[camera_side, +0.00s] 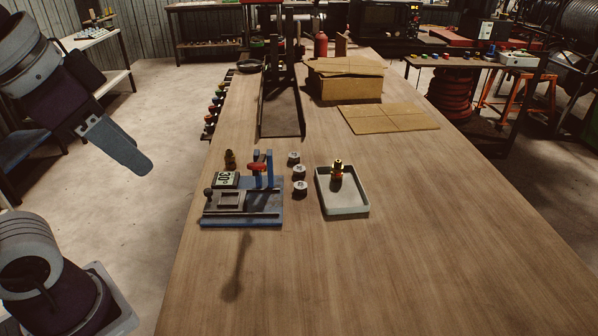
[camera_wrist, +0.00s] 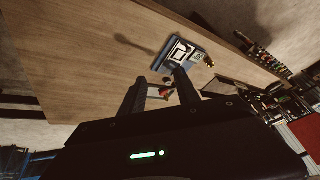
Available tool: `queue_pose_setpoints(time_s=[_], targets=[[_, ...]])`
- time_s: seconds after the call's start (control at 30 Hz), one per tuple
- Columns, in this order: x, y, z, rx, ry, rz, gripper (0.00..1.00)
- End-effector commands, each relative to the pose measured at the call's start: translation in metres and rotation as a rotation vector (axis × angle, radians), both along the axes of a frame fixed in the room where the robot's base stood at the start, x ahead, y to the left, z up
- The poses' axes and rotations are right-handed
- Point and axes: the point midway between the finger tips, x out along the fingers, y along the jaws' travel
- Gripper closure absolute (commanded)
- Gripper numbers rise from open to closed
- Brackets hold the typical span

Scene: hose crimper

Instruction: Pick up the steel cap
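Three small silver-grey cylindrical pieces stand in a row in the side view: a far steel cap (camera_side: 293,158), a middle one (camera_side: 299,172) and a near one (camera_side: 300,188). Which of them is meant, I cannot tell. They stand apart between the blue crimper (camera_side: 240,218) and the grey tray (camera_side: 343,211). In the wrist view my gripper (camera_wrist: 160,77) is open, its two dark fingers apart with nothing held between them. The crimper (camera_wrist: 178,52) shows beyond the fingertips. The caps cannot be clearly made out there. The side view does not show my fingertips clearly.
A brass fitting (camera_side: 337,175) stands in the tray and another (camera_side: 230,160) behind the crimper. A cardboard box (camera_side: 344,85) and flat cardboard (camera_side: 388,118) lie farther back. A dark rack (camera_side: 281,115) stands behind the crimper. The table's near right is clear.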

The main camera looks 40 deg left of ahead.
Motion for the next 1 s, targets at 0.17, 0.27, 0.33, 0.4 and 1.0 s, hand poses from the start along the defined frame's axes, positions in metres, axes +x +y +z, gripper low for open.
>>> queue_pose_setpoints(time_s=[0.17, 0.27, 0.33, 0.4, 1.0], targets=[[0.068, 0.034, 0.002, 0.421, 0.144, -0.41, 0.62], [0.115, 0.046, 0.003, 0.674, 0.23, -0.655, 0.62], [0.149, 0.048, 0.003, 0.85, 0.295, -0.823, 0.62], [0.184, 0.046, 0.003, 1.022, 0.364, -0.984, 0.62], [0.321, -0.019, -0.165, 1.792, 0.73, -1.593, 0.62]])
